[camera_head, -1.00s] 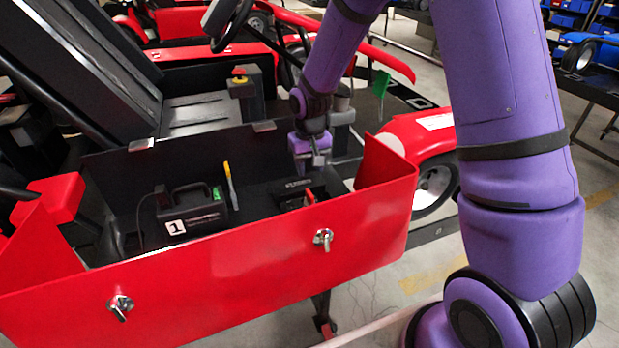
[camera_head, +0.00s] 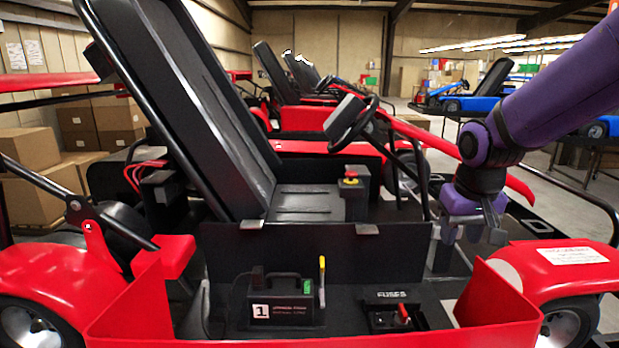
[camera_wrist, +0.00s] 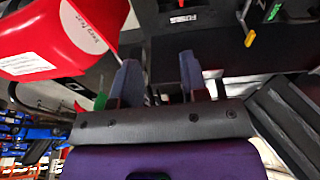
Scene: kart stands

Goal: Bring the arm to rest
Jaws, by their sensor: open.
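My gripper (camera_head: 472,232) is at the right of the head view, pointing down, above and behind the right end of the red-fronted box on the kart. Its purple arm reaches in from the upper right. In the wrist view my gripper (camera_wrist: 158,82) shows two separate fingers with nothing held between them. The open box (camera_head: 300,338) holds a black unit (camera_head: 285,300) marked 1, a yellow-handled tool (camera_head: 322,280) standing upright, and a fuse panel (camera_head: 391,297) with a red switch.
The kart's black seat (camera_head: 185,90), steering wheel (camera_head: 352,120) and red-and-yellow button (camera_head: 351,177) stand behind the box. A red fender (camera_head: 560,262) with a white label is right of my gripper. Other karts and cardboard boxes (camera_head: 103,125) are farther back.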

